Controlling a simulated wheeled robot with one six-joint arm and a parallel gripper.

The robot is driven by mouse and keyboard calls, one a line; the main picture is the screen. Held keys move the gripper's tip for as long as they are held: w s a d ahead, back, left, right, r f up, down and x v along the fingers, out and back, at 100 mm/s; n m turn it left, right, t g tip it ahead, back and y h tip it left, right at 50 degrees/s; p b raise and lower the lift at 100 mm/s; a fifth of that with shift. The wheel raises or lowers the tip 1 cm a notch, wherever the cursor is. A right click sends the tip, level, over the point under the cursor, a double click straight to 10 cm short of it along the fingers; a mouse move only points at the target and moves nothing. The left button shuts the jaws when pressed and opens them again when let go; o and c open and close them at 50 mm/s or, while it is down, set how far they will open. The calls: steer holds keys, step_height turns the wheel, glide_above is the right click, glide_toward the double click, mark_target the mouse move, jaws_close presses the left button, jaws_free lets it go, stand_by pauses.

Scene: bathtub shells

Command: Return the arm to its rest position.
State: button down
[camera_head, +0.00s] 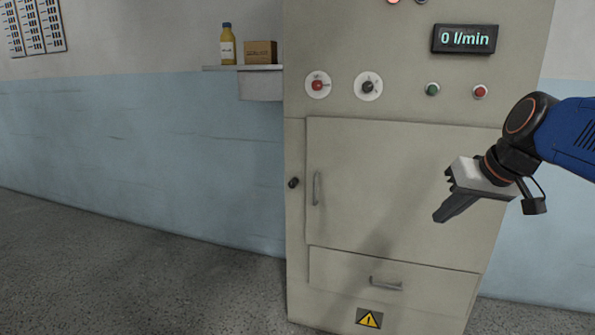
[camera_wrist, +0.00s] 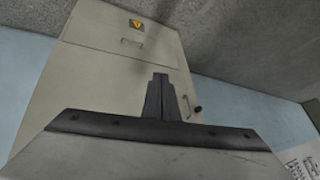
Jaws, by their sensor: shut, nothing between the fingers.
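My gripper (camera_head: 440,216) is at the right of the head view, in front of the beige cabinet (camera_head: 400,145). It points down and to the left. Its dark fingers are together with nothing between them. In the wrist view my gripper (camera_wrist: 161,78) shows as two dark fingers side by side, with the cabinet (camera_wrist: 95,75) beyond them. My blue and black arm comes in from the right edge of the head view. I see no contact between my gripper and the cabinet, though the exact gap is hard to tell.
The cabinet has a display reading 0 l/min (camera_head: 464,39), two dials, a green button (camera_head: 432,89), a red button (camera_head: 480,91), a door handle (camera_head: 317,188) and a drawer handle (camera_head: 386,284). A shelf (camera_head: 222,68) holds a yellow bottle (camera_head: 227,46) and a brown box (camera_head: 260,52). The left floor is clear.

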steer(key=s+a+f+g+h, duration=0.1)
steer(key=s+a+f+h, duration=0.1)
steer(key=s+f, duration=1.5)
steer(key=shift+s+a+f+g, duration=0.2)
steer(key=shift+f+g, duration=0.1)
steer(key=shift+f, duration=0.3)
stand_by(0.5)
